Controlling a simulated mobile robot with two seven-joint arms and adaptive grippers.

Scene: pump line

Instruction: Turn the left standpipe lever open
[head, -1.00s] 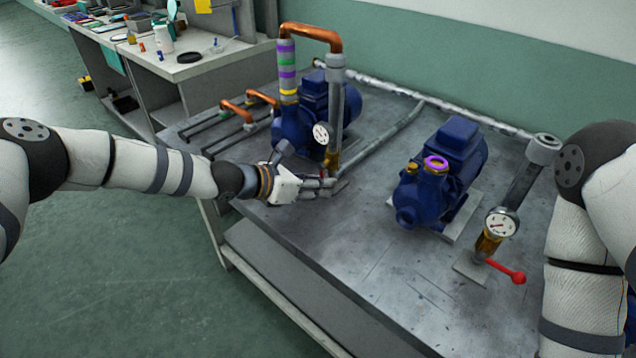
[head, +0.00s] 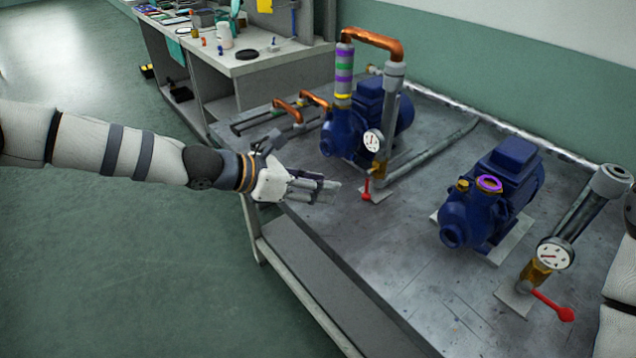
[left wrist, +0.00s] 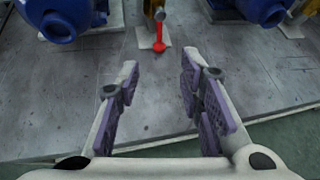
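The left standpipe (head: 392,110) rises behind my left gripper, with a brass valve at its foot and a round gauge (head: 373,141). Its red lever (head: 366,188) points toward the front edge of the table, and it also shows in the left wrist view (left wrist: 159,37). My left gripper (head: 336,190) is to the left of the lever in the head view, apart from it. In the left wrist view the gripper (left wrist: 160,75) is open and empty, its purple pads apart, with the lever ahead beyond the fingertips. My right gripper is out of view.
A blue pump (head: 345,132) stands beside the left standpipe. A second blue pump (head: 490,200) and the right standpipe (head: 590,205) with its red lever (head: 553,305) stand to the right. The metal table (head: 390,260) is clear in front. A cluttered bench (head: 250,65) is behind.

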